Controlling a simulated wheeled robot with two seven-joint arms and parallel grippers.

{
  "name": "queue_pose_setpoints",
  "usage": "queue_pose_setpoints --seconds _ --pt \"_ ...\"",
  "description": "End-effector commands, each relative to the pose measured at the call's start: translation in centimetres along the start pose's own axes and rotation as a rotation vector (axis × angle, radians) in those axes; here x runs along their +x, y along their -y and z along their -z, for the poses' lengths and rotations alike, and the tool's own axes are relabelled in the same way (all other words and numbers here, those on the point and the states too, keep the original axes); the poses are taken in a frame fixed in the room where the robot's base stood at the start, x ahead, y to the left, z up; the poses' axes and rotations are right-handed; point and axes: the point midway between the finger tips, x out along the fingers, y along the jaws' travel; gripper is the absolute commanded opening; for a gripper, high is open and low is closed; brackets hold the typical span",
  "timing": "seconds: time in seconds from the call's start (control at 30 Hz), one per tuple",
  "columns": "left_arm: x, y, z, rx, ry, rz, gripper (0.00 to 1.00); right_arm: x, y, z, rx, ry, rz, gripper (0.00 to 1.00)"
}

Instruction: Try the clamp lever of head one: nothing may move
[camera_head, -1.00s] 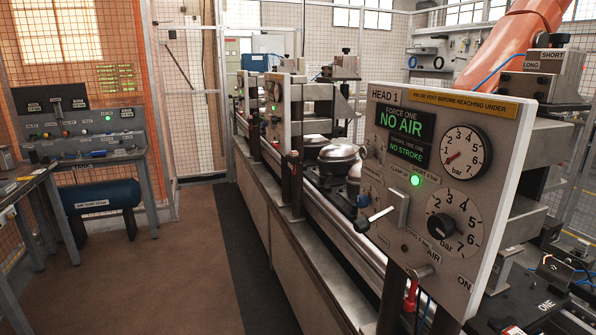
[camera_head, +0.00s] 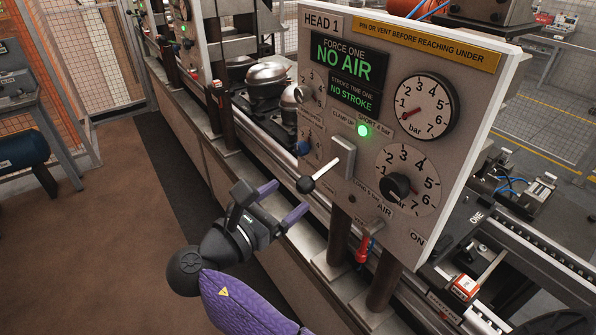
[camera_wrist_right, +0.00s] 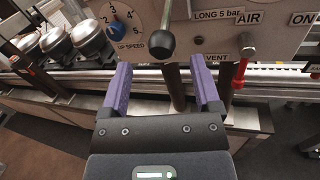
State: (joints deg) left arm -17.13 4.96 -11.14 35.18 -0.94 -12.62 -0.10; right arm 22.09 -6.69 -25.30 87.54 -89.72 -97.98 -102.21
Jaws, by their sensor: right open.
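The head one panel (camera_head: 440,55) is a pale plate reading "NO AIR" and "NO STROKE", with a green lamp lit (camera_head: 363,130). Its clamp lever (camera_head: 325,170) is a metal rod with a black ball end, sticking out to the lower left from an upright block. My right gripper (camera_head: 281,203) is open and empty just left of and below the ball, its purple fingers pointing at the panel. In the right wrist view the lever's black ball (camera_wrist_right: 155,46) shows above and between the two fingertips, apart from them. My left gripper is not in view.
Two round dials (camera_head: 425,107) sit right of the lever, the lower with a black knob (camera_head: 396,187). A red-handled air valve (camera_head: 363,248) hangs below. Domed compressors (camera_head: 267,79) stand on the line behind. Brown floor (camera_head: 110,230) is clear at left.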

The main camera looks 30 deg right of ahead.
Motion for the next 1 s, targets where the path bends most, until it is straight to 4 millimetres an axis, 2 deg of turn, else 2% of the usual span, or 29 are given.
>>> queue_pose_setpoints --seconds 0.1,0.3,0.43,0.63,0.67,1.0 --pt "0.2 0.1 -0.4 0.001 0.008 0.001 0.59 3.1 0.1 0.1 -0.001 0.004 0.002 0.81" --pt "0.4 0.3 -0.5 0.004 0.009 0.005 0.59 6.7 0.0 0.2 -0.003 0.000 -0.001 0.81" --pt "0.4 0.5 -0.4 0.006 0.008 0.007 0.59 7.5 0.0 0.2 -0.002 -0.003 -0.002 0.81" --pt "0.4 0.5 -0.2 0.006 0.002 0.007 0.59 7.6 0.0 0.2 -0.002 -0.003 -0.002 0.81" --pt "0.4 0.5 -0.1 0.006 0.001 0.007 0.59 7.6 0.0 0.2 -0.002 -0.003 -0.003 0.76" --pt "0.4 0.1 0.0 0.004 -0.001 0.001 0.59 7.6 0.0 0.2 -0.003 -0.003 -0.003 0.04"
